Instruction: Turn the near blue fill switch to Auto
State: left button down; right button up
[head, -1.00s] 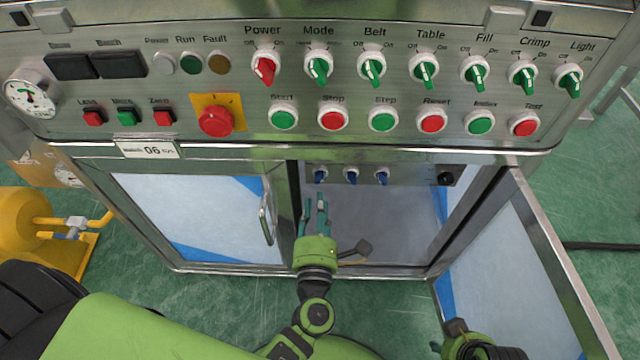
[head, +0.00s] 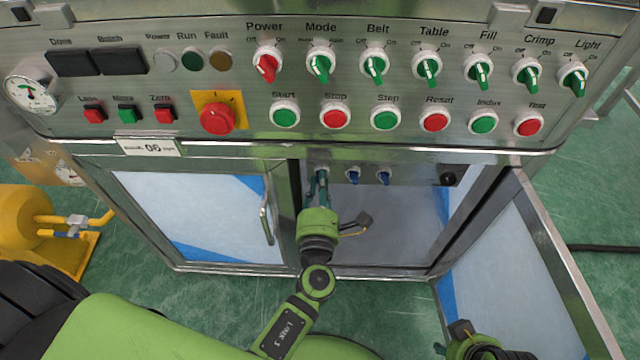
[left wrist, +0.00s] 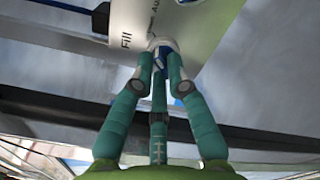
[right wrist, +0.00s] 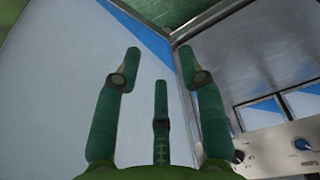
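The blue fill switch (left wrist: 159,62) shows in the left wrist view on a pale panel, with "Fill" and part of an "Auto" label beside it. In the head view it is the leftmost of a row of three small blue switches, largely covered by my fingers. My left gripper (head: 318,182) has reached inside the open cabinet. In the left wrist view its fingertips (left wrist: 160,58) are drawn together on both sides of the switch handle, appearing to touch it. The handle's exact angle is hidden by the fingers. My right gripper (right wrist: 160,65) is open and empty by the open door.
Two other blue switches, the middle one (head: 353,177) and the right one (head: 384,178), sit close beside it. The main control panel (head: 250,145) overhangs above. The closed left door (head: 190,215) and open right door (head: 520,260) flank the opening.

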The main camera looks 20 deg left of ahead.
pick_arm(q)
jog(key=shift+n, duration=0.3)
pick_arm(e)
jog(key=w+a+r+t+y+b, duration=0.25)
jog(key=w+a+r+t, duration=0.25)
jog(key=w+r+t, duration=0.5)
pick_arm(q)
jog(key=shift+f+n+b, duration=0.2)
jog(key=shift+n+b, duration=0.55)
jog(key=shift+n, duration=3.65)
jog(key=shift+f+n+b, duration=0.15)
jog(key=shift+n+b, duration=0.55)
jog(key=shift+n, duration=3.7)
pick_arm(e)
jog(key=w+a+r+n+t+y, duration=0.1)
jog(key=a+r+t, duration=0.1)
jog(key=r, duration=0.4)
jog(key=w+a+r+n+t+y, duration=0.1)
jog(key=w+a+r+t+y, duration=0.1)
jog(key=r, duration=0.4)
jog(key=shift+w+a+r+t, duration=0.2)
jog(key=shift+w+t, duration=0.1)
jog(key=shift+t, duration=0.4)
jog(key=shift+y, duration=0.25)
pick_arm(q)
jog(key=c, duration=1.5)
grip_release()
